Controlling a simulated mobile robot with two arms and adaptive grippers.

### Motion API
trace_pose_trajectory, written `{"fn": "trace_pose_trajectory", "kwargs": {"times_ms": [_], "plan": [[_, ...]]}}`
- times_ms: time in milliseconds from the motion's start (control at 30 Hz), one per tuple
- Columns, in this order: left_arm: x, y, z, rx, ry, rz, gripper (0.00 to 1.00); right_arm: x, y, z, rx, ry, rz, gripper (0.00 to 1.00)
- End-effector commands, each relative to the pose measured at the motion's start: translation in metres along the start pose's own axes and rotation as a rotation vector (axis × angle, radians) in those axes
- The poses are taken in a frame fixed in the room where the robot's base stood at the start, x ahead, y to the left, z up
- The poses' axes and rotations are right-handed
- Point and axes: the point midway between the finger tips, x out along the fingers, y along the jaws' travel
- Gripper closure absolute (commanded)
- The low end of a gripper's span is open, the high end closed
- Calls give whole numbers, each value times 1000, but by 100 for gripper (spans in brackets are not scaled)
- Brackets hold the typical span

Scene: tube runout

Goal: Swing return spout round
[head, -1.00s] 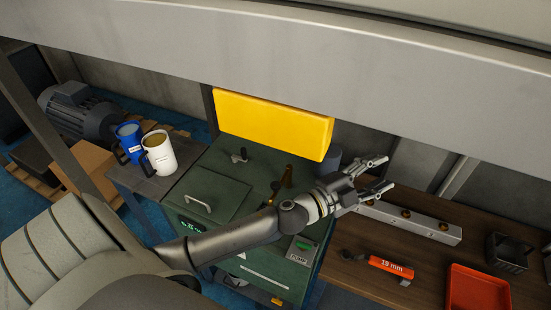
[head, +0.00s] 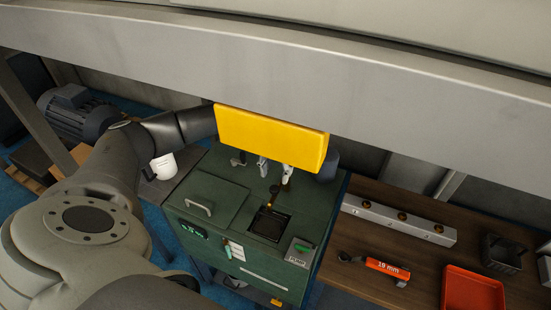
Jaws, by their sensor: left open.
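The green machine cabinet (head: 222,225) stands in the middle. On its top a small brass return spout (head: 271,196) is partly seen, with its lower end by a dark square opening (head: 269,224). My left arm reaches behind the yellow panel, which hides its wrist. My left gripper (head: 275,170) shows below the panel's lower edge, its two fingers apart and just behind the spout. One finger is close to the spout's upper end; I cannot tell if they touch. My right gripper is not in view.
The yellow panel (head: 270,138) hangs over the cabinet's back. A white jug (head: 164,166) stands left, partly hidden by my arm. The right bench holds a metal bar (head: 398,219), an orange tool (head: 387,268) and a red tray (head: 473,290).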

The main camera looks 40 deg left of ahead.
Motion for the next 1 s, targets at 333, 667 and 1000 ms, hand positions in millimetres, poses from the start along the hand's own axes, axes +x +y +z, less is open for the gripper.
{"fn": "trace_pose_trajectory", "kwargs": {"times_ms": [333,667,1000], "plan": [[22,10,0,-10,3,31,54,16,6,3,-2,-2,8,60],[62,10,0,-9,4,29,54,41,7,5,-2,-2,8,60],[80,11,0,-8,3,29,54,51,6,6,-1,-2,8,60]]}}
